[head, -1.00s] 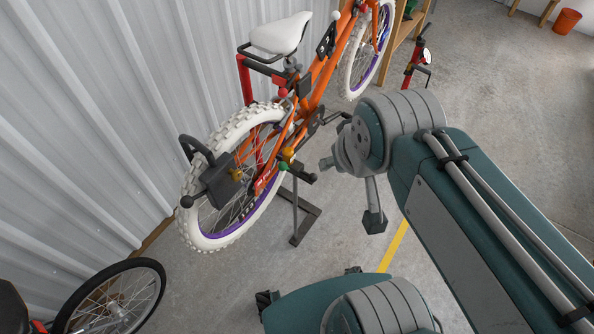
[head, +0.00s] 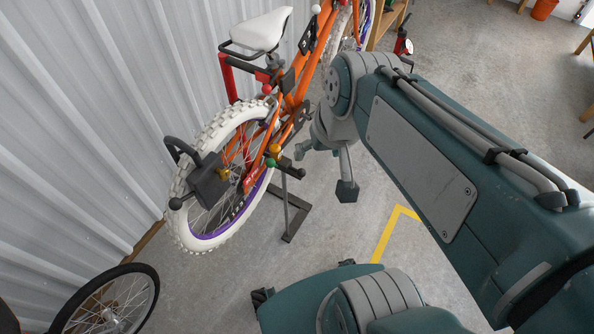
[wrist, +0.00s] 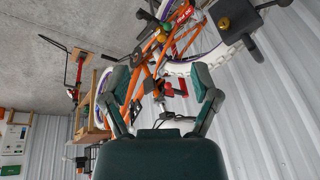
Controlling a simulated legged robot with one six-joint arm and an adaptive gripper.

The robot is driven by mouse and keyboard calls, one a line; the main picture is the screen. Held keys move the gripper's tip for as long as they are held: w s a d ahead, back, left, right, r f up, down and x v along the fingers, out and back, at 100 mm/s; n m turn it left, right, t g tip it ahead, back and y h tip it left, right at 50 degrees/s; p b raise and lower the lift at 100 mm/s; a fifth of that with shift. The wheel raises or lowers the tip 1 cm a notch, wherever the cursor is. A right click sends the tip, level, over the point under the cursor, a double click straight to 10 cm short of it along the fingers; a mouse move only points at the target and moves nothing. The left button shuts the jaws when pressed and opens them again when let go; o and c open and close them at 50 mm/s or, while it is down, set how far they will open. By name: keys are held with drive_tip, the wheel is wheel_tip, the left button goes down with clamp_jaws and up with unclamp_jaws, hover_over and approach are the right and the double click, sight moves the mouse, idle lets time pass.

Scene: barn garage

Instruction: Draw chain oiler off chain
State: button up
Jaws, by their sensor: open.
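A dark grey box with a looped black handle (head: 206,182), which looks like the chain oiler, is beside the white-tyred rear wheel of the orange bike (head: 290,105). It has a gold knob and a ball-ended lever. It also shows at the upper right in the wrist view (wrist: 238,22). I cannot make out the chain. My gripper (head: 324,171) is right of the box and apart from it. In the wrist view its two fingers (wrist: 161,80) are spread with nothing held, and the bike lies beyond them.
The bike is on a dark stand (head: 290,215) close to the corrugated wall (head: 70,110). A black-tyred wheel (head: 140,290) is at lower left. A wooden shelf (head: 388,25) is behind. Open concrete floor with a yellow line (head: 392,225) lies to the right.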

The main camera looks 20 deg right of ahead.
drive_tip(key=w+d+f+m+g+y, duration=0.1)
drive_tip(key=w+f+m+g+y, duration=0.35)
drive_tip(key=w+f, duration=0.4)
drive_tip(key=m+t+y, duration=0.6)
drive_tip(key=m+y, duration=0.4)
drive_tip(key=m, duration=0.1)
approach(302, 172)
drive_tip(key=s+a+r, duration=0.1)
drive_tip(key=a+r, duration=0.4)
drive_tip(key=r, duration=0.4)
drive_tip(key=s+d+f+m+t+h, duration=0.1)
drive_tip(key=d+f+m+t, duration=0.15)
drive_tip(key=f, duration=0.35)
drive_tip(key=s+d+f+m+t, duration=0.1)
drive_tip(key=d+f+m+t, duration=0.1)
drive_tip(key=f+m+t, duration=0.3)
drive_tip(key=shift+n+g, duration=0.5)
drive_tip(key=shift+g, duration=0.3)
drive_tip(key=x, duration=0.7)
drive_tip(key=f+x, duration=0.1)
drive_tip(key=x, duration=0.3)
drive_tip(key=shift+a, duration=0.1)
clamp_jaws()
